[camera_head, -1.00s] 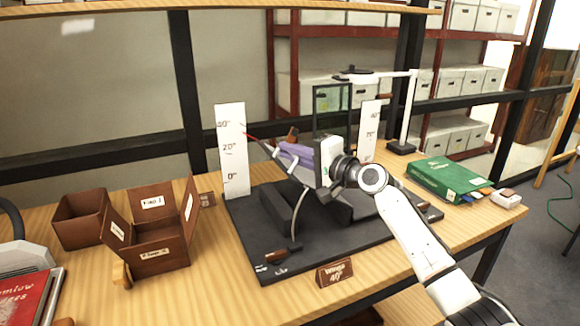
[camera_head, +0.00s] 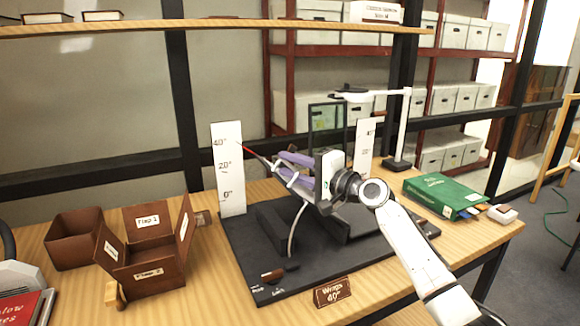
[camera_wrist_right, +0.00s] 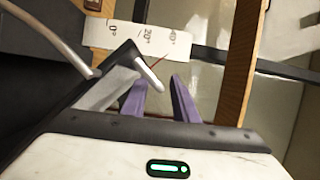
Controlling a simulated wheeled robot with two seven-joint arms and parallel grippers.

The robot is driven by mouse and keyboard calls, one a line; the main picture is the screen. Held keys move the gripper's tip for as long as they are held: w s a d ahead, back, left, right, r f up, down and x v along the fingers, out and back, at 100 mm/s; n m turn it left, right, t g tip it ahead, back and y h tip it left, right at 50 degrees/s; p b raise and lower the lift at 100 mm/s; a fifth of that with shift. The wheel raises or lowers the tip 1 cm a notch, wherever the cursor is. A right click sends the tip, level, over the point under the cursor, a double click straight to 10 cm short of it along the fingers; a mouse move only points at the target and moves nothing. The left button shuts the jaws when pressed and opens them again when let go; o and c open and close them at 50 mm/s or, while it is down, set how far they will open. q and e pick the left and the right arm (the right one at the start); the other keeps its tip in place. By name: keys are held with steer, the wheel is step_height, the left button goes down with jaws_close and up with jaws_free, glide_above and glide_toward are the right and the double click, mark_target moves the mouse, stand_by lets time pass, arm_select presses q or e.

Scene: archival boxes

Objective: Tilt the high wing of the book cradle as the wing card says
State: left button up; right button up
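The book cradle stands on a black base board (camera_head: 300,270), with a raised, tilted wing (camera_head: 284,172). The wing's thin red pointer (camera_head: 251,150) lies just below the 40° mark of the left white scale (camera_head: 229,175) as seen from my head; the angled view makes the exact reading uncertain. The wing card (camera_head: 332,292) reads "Wings 40°". My right gripper (camera_head: 296,170) is at the raised wing, its purple fingers apart, one above and one below the wing's edge. The right wrist view shows the gap between the fingers (camera_wrist_right: 160,95) and the wing's pale end (camera_wrist_right: 148,72). My left gripper is out of view.
A brown handle (camera_head: 273,275) sits at the board's front left. A second scale (camera_head: 364,145) and a white lamp (camera_head: 400,130) stand behind. A green box (camera_head: 445,194) lies right. An open brown flap box (camera_head: 150,265) and a brown bin (camera_head: 75,240) stand left.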

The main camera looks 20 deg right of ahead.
steer(key=shift+s, duration=0.1)
steer(key=v, duration=1)
steer(key=shift+s, duration=0.1)
